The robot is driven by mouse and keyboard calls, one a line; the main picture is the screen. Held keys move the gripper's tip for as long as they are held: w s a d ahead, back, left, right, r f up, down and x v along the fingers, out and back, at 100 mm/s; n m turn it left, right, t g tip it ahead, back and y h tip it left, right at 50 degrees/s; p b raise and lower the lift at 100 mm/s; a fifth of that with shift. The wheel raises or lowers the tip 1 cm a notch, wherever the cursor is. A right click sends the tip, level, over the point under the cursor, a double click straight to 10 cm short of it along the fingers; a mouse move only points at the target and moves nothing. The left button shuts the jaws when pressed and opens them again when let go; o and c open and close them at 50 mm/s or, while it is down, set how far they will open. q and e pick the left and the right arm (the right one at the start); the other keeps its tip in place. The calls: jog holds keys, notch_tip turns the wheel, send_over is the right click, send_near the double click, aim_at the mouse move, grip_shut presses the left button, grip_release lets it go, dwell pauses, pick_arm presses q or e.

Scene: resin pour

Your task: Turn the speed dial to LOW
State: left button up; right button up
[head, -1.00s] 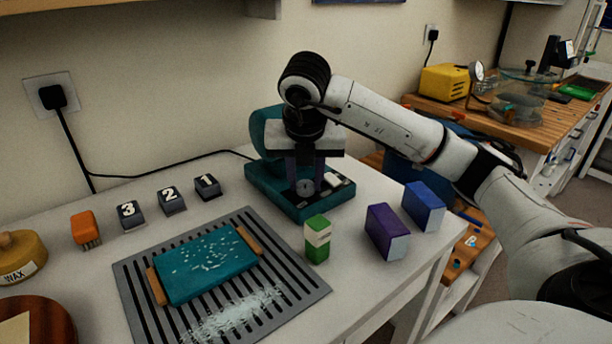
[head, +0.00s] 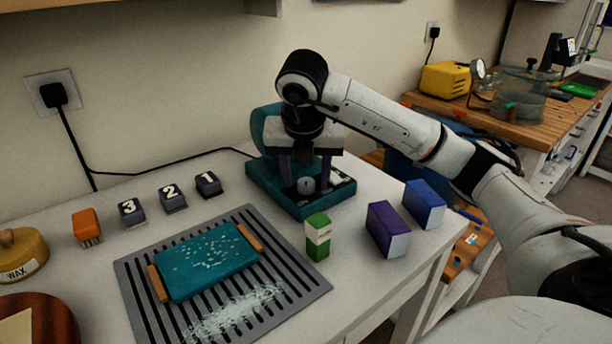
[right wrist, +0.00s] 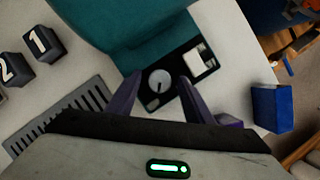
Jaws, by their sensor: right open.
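The speed dial (right wrist: 159,81) is a round light-grey knob with a dark pointer line, on the black panel of a teal machine (right wrist: 120,25). In the head view the dial (head: 305,184) sits at the front of the machine's base (head: 300,200). My right gripper (right wrist: 158,84) points down over the panel, its purple fingers apart, one on each side of the dial. In the head view my right gripper (head: 305,172) hangs over the base. I cannot tell whether the fingers touch the dial. The dial's markings are not readable. My left gripper is not in view.
A white rocker switch (right wrist: 196,60) lies beside the dial. A green block (head: 318,237), a purple box (head: 387,229) and a blue box (head: 425,204) stand near the machine. A grey slotted mat (head: 300,285) bears a teal slab (head: 207,262). Numbered blocks (head: 173,200) stand behind it.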

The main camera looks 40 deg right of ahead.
pick_arm(q)
jog(key=p, duration=0.1)
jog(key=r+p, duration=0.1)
jog(key=p, duration=0.1)
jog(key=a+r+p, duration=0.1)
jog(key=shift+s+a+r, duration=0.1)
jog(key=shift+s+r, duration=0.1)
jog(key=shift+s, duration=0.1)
pick_arm(e)
jog(key=v, duration=1)
jog(key=shift+r, duration=0.15)
